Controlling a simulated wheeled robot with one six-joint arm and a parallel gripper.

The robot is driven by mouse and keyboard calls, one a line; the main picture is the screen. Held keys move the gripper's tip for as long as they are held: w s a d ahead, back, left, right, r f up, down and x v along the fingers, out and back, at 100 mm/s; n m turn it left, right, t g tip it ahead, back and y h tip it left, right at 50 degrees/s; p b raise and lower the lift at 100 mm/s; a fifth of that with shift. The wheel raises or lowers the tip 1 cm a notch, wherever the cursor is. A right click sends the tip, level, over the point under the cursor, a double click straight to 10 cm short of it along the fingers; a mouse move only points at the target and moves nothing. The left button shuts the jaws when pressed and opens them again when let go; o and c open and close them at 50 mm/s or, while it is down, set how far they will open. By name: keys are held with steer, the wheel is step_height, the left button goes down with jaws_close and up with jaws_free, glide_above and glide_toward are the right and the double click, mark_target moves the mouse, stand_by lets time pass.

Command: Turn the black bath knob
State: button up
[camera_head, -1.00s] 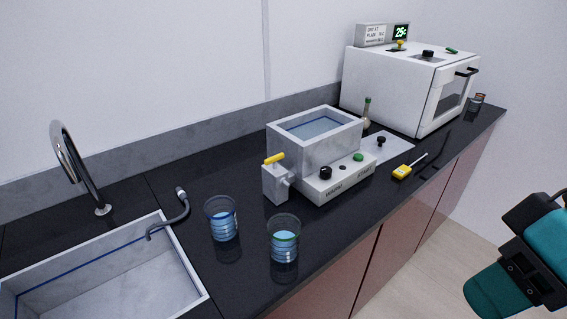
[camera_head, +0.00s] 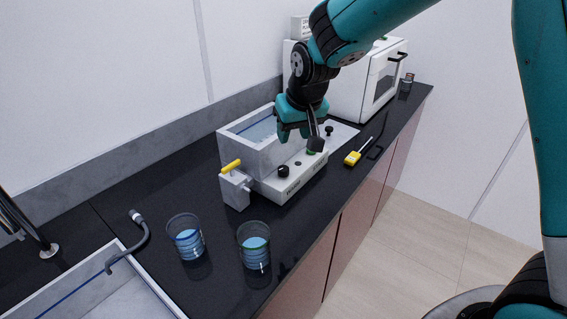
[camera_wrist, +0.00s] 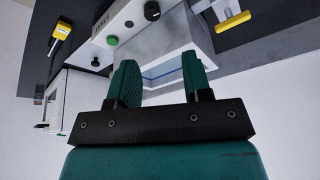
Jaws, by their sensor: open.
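The black bath knob (camera_head: 283,171) is on the left of the white front panel of the water bath (camera_head: 292,178), beside a green button (camera_head: 311,151). In the wrist view the black knob (camera_wrist: 152,10) shows at the top edge, beyond the fingertips, with the green button (camera_wrist: 112,40) to its lower left. My gripper (camera_head: 294,136) is open above the bath, up and slightly right of the knob, touching nothing that I can see. In the wrist view my gripper (camera_wrist: 160,65) has nothing between its fingers, and the bath basin shows behind them. The arm hides part of the basin.
A yellow drain handle (camera_head: 230,166) sticks out at the bath's left. Two glasses of blue liquid (camera_head: 187,240) (camera_head: 255,250) stand in front left. A yellow probe (camera_head: 353,158) lies right of the bath. A white oven (camera_head: 350,90) stands behind. A sink (camera_head: 120,290) is at lower left.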

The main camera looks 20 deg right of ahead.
mark_target(284, 169)
steer(key=p+x, duration=0.1)
steer(key=x, duration=0.5)
steer(key=w+d+p+x, duration=0.1)
steer(key=p+x, duration=0.1)
steer(key=x, duration=0.4)
steer(key=w+p+x, duration=0.1)
steer(key=p+x, duration=0.1)
steer(key=x, duration=0.5)
steer(key=shift+w+d+r, duration=0.15)
steer(key=shift+d+r, duration=0.1)
steer(key=shift+d, duration=0.1)
